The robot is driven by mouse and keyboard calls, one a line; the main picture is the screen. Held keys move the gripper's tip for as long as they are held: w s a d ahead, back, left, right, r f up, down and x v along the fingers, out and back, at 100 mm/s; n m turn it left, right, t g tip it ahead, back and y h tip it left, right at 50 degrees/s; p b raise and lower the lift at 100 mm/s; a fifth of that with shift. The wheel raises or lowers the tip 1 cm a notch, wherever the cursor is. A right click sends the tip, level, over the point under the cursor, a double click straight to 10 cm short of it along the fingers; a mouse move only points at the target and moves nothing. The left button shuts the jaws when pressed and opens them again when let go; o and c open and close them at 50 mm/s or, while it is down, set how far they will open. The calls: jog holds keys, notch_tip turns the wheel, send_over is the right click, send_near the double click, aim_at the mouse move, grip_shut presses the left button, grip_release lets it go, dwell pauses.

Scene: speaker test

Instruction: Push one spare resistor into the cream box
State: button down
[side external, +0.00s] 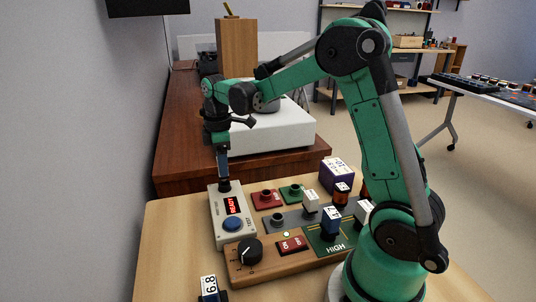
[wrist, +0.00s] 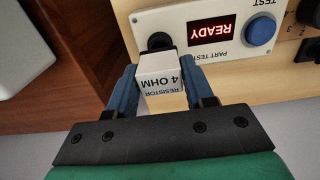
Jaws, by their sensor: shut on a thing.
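The cream box (side external: 219,204) is a part tester with a red READY display (side external: 233,205) and a blue button (side external: 232,223). It also shows in the wrist view (wrist: 180,22). My gripper (side external: 224,178) is above the far end of the box. In the wrist view my gripper (wrist: 161,88) is shut on a white block, the resistor (wrist: 161,70), labelled RESISTOR 4 OHM. The box's black socket (wrist: 159,41) shows right beside the block's end. I cannot tell whether the block is seated in it; in the side view the fingers hide the block.
A wooden panel has a black knob (side external: 249,250) and a red ON switch (side external: 292,245). Red (side external: 266,200) and green (side external: 292,193) sockets, white (side external: 311,202) and blue (side external: 331,220) blocks, and a purple box (side external: 337,173) stand to the right. Another labelled block (side external: 209,287) is at front left.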

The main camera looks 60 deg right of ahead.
jog(key=shift+f, duration=1.05)
dwell(1.4)
jog(key=shift+c, duration=1.3)
grip_release()
jog(key=shift+r, duration=0.1)
jog(key=shift+r, duration=3.7)
jog(key=shift+a, duration=0.1)
